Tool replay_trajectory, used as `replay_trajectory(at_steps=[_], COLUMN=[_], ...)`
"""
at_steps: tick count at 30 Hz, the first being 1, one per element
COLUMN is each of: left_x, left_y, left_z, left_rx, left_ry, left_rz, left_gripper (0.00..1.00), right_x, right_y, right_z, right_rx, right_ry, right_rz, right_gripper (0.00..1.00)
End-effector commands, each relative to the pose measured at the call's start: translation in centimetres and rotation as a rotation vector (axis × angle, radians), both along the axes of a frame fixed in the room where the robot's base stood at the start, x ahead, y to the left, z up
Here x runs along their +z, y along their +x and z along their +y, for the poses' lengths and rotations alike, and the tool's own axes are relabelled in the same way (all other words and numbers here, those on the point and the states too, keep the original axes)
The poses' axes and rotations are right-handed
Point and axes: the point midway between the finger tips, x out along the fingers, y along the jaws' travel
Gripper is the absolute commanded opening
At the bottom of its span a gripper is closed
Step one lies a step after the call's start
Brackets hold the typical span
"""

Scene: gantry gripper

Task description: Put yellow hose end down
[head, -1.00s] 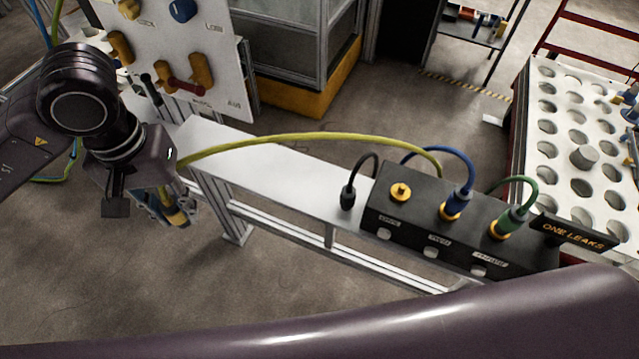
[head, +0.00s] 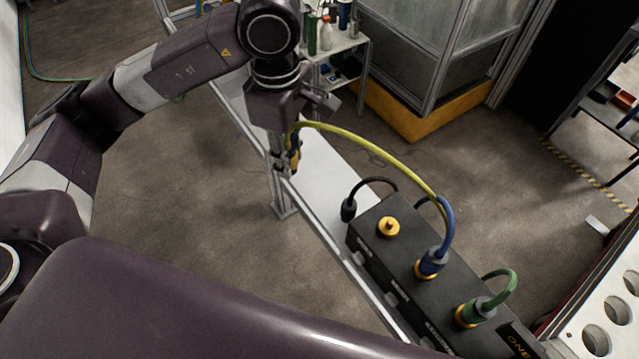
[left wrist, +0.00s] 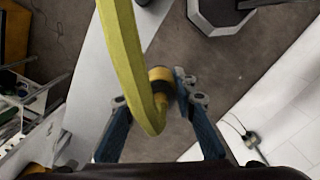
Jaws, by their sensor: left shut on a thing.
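My left gripper (head: 285,163) is shut on the yellow hose end (head: 295,152), which hangs down between its fingers. In the left wrist view the yellow hose (left wrist: 122,45) bends to the dark and yellow hose end (left wrist: 161,80) between the blue fingers of the gripper (left wrist: 165,100). In the head view the gripper is beside the left edge of the narrow white bench (head: 318,178), and I cannot tell its height over it. The yellow hose (head: 375,150) arches from the gripper to behind the black box (head: 375,242). My right gripper is out of view.
The black box carries a bare brass fitting (head: 388,227), a blue hose plug (head: 432,262) and a green hose plug (head: 475,309). A black plug (head: 348,210) is at its left. The bench top between gripper and box looks clear. A shelf with bottles (head: 340,45) is behind.

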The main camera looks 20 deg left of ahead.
Motion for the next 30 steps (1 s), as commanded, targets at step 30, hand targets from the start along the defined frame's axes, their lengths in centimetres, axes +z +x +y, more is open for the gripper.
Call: replay_trajectory(at_steps=[30], left_x=[3.1], left_y=[7.4], left_z=[-2.4], left_rx=[2.543], left_ry=[-0.018], left_rz=[0.030], left_gripper=[0.00], right_x=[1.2], right_y=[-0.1], right_z=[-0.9], right_rx=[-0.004], right_ry=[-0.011], right_rz=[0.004], right_gripper=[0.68])
